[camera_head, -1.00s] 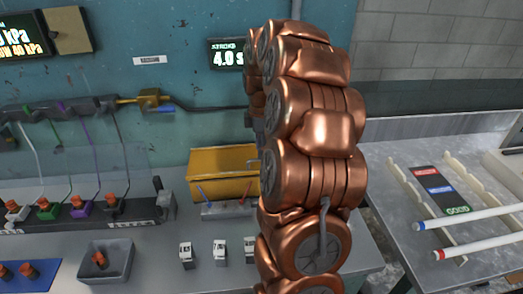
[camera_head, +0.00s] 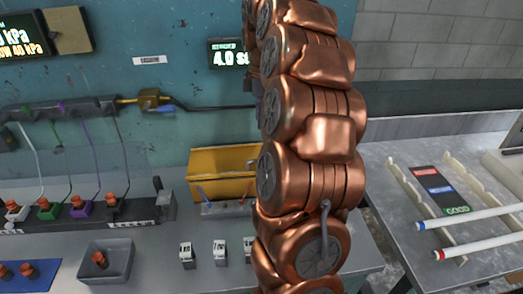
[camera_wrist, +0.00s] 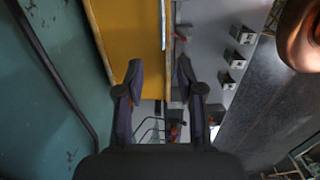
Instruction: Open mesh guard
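I cannot pick out a mesh guard for certain in either view. A yellow box-like housing (camera_head: 222,172) stands against the teal wall, left of my arm in the head view. Its right part is hidden behind my arm. A yellow panel, probably its top, shows in the wrist view (camera_wrist: 130,35). My gripper (camera_wrist: 160,75) is open and empty in the wrist view. Its two fingers are apart, in front of the panel's lower right part; I cannot tell whether they touch it. In the head view my copper arm hides the gripper.
Several small white blocks (camera_head: 220,252) stand on the bench. A grey tray (camera_head: 107,262) holds an orange-topped part. A row of coloured fittings with orange tops (camera_head: 78,207) is at left. A side table at right holds white tubes (camera_head: 470,246). A dark hose (camera_wrist: 52,65) runs along the wall.

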